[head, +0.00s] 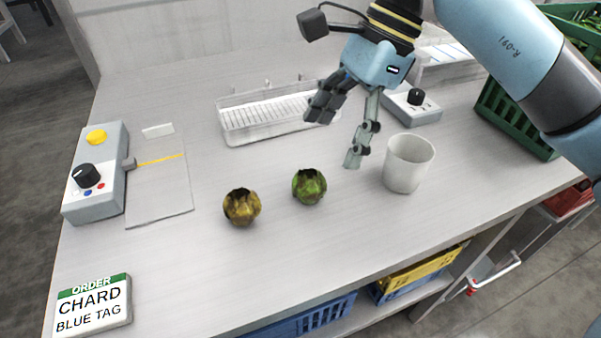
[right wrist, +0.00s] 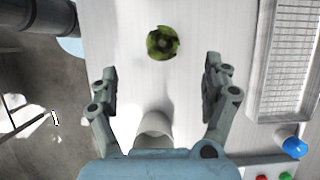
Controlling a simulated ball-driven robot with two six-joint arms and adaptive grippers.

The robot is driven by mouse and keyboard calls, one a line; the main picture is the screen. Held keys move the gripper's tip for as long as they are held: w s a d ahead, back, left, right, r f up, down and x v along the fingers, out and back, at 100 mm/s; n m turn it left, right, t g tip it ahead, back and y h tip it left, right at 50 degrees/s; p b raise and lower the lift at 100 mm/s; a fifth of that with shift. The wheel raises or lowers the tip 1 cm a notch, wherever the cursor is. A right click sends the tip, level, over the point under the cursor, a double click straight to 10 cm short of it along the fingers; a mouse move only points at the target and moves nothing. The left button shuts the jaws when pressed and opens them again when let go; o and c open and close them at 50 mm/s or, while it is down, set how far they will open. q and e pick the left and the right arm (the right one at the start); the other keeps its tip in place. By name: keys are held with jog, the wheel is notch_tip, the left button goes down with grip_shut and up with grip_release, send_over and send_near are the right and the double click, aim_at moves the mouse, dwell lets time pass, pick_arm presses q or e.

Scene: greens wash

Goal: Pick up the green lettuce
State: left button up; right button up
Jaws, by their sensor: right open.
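The green lettuce (head: 309,187) is a small round dark-green head standing on the light worktop, right of a yellow-brown head (head: 241,207). My right gripper (head: 337,136) is open and empty, above the worktop and behind and to the right of the green lettuce, apart from it. In the right wrist view the green lettuce (right wrist: 162,43) lies ahead of the open fingertips (right wrist: 160,72), near the middle between them. My left gripper is not in view.
A white cup (head: 408,165) stands close to my right gripper. A white slotted rack (head: 265,117) is behind. Knob boxes stand at the left (head: 98,180) and back right (head: 411,108). A green crate (head: 508,120) is at the right. The front middle worktop is clear.

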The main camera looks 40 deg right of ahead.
aim_at(315, 170)
jog(key=x, duration=0.4)
jog(key=shift+s+a+f, duration=0.1)
jog(key=shift+a+f, duration=0.05)
jog(key=shift+f, duration=0.25)
jog(key=x, duration=0.4)
jog(key=shift+w+f+p, duration=0.15)
jog(key=shift+w+p, duration=0.1)
jog(key=shift+p, duration=0.05)
jog(key=shift+w+a+f, duration=0.1)
jog(key=shift+a+f, duration=0.1)
jog(key=shift+f, duration=0.25)
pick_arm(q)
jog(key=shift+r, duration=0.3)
pick_arm(e)
jog(key=c, duration=1.3)
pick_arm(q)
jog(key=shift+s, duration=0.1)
pick_arm(e)
jog(key=shift+o, duration=0.2)
